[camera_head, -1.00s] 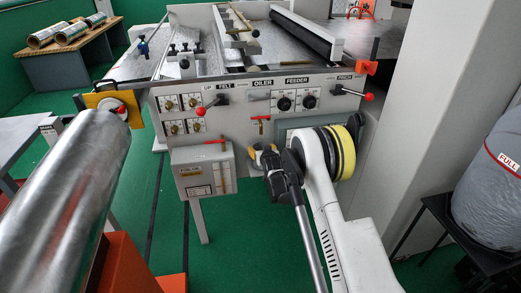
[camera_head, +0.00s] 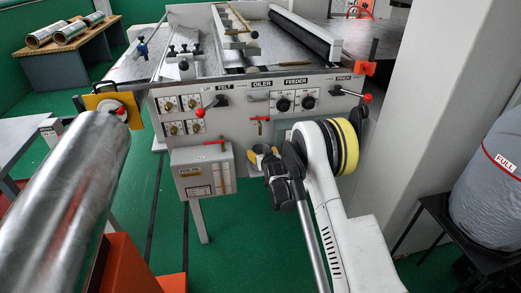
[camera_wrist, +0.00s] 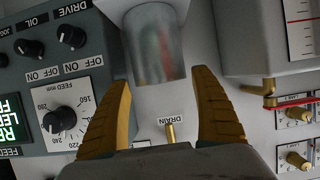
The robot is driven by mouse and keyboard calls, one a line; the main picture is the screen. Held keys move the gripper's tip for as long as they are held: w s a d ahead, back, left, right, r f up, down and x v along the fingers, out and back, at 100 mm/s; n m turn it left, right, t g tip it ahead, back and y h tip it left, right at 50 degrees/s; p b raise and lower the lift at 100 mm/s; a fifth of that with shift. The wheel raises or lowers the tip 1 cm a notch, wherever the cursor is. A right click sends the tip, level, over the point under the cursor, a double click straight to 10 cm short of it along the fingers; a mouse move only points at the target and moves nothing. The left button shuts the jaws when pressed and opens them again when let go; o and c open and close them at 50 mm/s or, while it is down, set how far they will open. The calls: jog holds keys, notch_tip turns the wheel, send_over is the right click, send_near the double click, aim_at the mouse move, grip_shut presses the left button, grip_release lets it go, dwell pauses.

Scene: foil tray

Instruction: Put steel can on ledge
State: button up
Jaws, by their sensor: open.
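The steel can, a plain grey metal cylinder (camera_wrist: 156,45), is at the top centre of the wrist view, in line with the gap between my fingers. It shows as a small pale patch at best in the head view. My gripper (camera_wrist: 160,82) is open, with one yellow-brown finger on each side. The fingertips are near the can's lower end in the picture, and I see no grip on it. In the head view my gripper (camera_head: 263,153) is in front of the machine's panel. I cannot tell which surface is the ledge.
The machine's front panel (camera_head: 230,130) carries knobs and red-tipped levers. A pale box (camera_head: 203,172) with a gauge hangs left of my gripper. A large metal roll (camera_head: 65,205) fills the left. A grey drum (camera_head: 490,190) stands at right. Green floor is open below.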

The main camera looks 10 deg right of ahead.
jog(key=s+r+g+p, duration=0.2)
jog(key=s+r+g, duration=0.1)
jog(key=s+r, duration=2)
jog(key=s+r+g, duration=0.2)
jog(key=s+g, duration=0.1)
jog(key=s, duration=2.5)
jog(key=shift+r+g, duration=0.25)
jog(key=shift+g, duration=0.05)
jog(key=shift+w, duration=0.1)
